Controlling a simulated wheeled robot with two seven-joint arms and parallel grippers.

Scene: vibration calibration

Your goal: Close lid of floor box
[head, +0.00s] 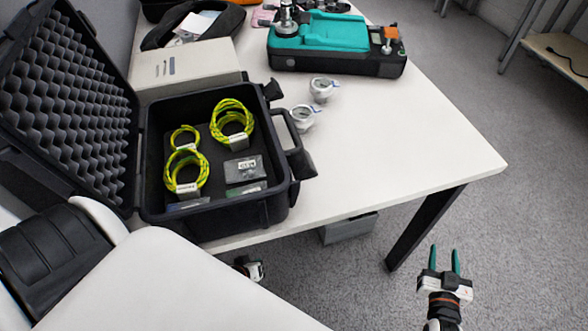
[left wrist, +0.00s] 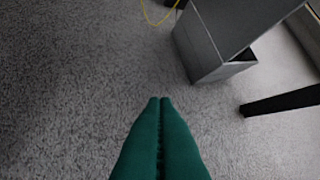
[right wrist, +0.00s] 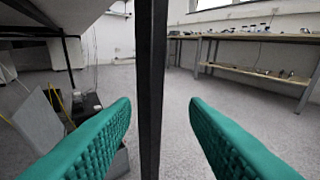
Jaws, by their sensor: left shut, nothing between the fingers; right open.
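The grey floor box (head: 348,228) stands on the carpet under the table, mostly hidden by the tabletop in the head view. In the left wrist view the box (left wrist: 224,70) shows at the top right, its grey lid (left wrist: 235,22) raised with a dark opening beside it. The raised lid (right wrist: 38,122) also shows at the left of the right wrist view. My left gripper (left wrist: 160,101) is shut and empty above the carpet, apart from the box. My right gripper (head: 444,256) is open and empty, right of the table leg.
A black table leg (head: 425,228) stands between my right gripper and the box; it crosses the middle of the right wrist view. A yellow cable (left wrist: 158,18) hangs near the box. On the table (head: 420,150) stands an open black case (head: 222,215). Carpet at right is clear.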

